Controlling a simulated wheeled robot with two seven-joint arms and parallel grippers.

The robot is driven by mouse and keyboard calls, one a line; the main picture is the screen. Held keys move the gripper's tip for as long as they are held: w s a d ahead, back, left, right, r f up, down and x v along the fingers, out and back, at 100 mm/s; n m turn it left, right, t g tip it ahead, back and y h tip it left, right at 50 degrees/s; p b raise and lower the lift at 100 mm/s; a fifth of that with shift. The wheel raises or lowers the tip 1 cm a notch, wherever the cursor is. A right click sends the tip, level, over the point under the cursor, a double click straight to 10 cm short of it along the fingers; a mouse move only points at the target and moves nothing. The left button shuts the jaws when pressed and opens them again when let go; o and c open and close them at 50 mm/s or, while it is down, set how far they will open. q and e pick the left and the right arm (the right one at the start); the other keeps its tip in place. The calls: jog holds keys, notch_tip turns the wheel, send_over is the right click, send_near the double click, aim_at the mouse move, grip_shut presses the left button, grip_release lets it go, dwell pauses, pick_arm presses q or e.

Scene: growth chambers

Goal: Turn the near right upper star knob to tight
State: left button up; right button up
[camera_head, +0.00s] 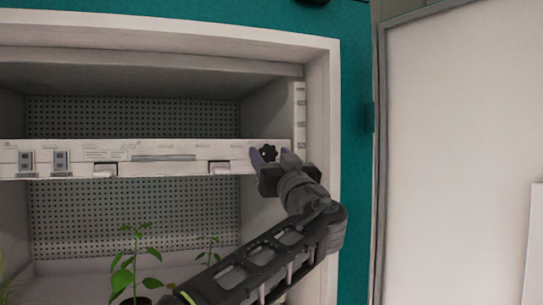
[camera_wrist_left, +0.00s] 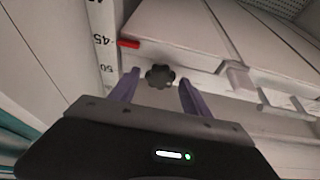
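The star knob (camera_head: 268,152) is a small black lobed knob at the right end of the white shelf bar in the head view. In the left wrist view the star knob (camera_wrist_left: 159,76) lies between my finger tips. My left gripper (camera_head: 270,154) has its two purple fingers spread on either side of the knob. In the left wrist view the left gripper (camera_wrist_left: 157,84) is open, with a gap showing between each finger and the knob. My right gripper is not in view.
The white shelf bar (camera_head: 205,147) spans the teal chamber. A ruled scale (camera_wrist_left: 101,40) and a red marker (camera_wrist_left: 128,44) are beside the knob. Green plants (camera_head: 134,262) stand below the shelf. The open white door (camera_head: 460,130) is at the right.

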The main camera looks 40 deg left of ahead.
pick_arm(q)
grip_shut()
dwell(0.4)
